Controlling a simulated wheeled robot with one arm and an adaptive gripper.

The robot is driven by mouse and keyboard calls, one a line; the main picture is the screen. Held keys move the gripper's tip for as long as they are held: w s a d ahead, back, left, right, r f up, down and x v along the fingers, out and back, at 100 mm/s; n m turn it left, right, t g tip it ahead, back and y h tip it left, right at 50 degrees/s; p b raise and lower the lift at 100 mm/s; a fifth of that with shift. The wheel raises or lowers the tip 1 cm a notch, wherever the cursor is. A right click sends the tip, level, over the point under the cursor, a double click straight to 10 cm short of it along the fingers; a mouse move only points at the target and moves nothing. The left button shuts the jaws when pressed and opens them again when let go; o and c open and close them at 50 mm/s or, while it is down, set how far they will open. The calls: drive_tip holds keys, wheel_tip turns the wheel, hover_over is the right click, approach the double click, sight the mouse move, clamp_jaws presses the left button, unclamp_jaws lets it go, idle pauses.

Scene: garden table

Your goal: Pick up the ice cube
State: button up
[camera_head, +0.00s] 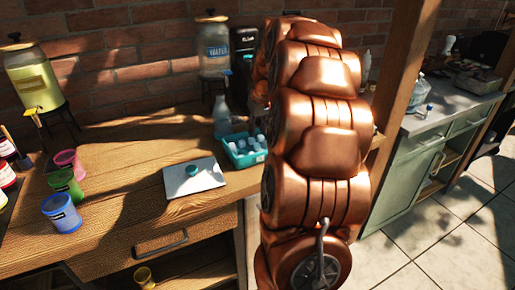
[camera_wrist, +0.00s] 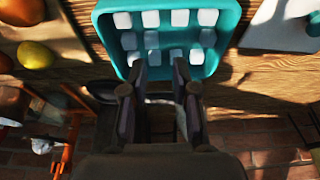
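Several whitish ice cubes (camera_head: 244,146) sit in a teal tray (camera_head: 247,161) on the wooden table, just left of my copper arm. In the wrist view the ice cubes (camera_wrist: 151,40) lie in spaced rows inside the teal tray (camera_wrist: 106,38), at the top of the picture. My gripper (camera_wrist: 161,72) is open, its two dark fingers apart with nothing visible between them. The fingertips overlap the tray's near edge in that view; I cannot tell their height above it. In the head view my arm hides the gripper's fingers.
A white board (camera_head: 208,182) with a small teal object (camera_head: 192,170) lies left of the tray. A clear bottle (camera_head: 222,117) stands just behind the tray. Coloured cups, such as a blue one (camera_head: 62,213), stand at left. Drink dispensers (camera_head: 213,50) stand by the brick wall.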

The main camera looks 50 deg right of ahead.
sight(257, 144)
drive_tip(key=shift+d+p+x, duration=0.2)
drive_tip(key=shift+p+x, duration=0.2)
drive_tip(key=shift+x, duration=0.9)
drive_tip(key=shift+d+p+x, duration=0.25)
drive_tip(key=shift+p+x, duration=0.2)
drive_tip(key=shift+x, duration=0.9)
drive_tip(key=shift+d+p+x, duration=0.2)
drive_tip(key=shift+p+x, duration=0.2)
drive_tip(key=shift+x, duration=0.9)
drive_tip(key=shift+s, duration=0.1)
drive_tip(key=c, duration=0.4)
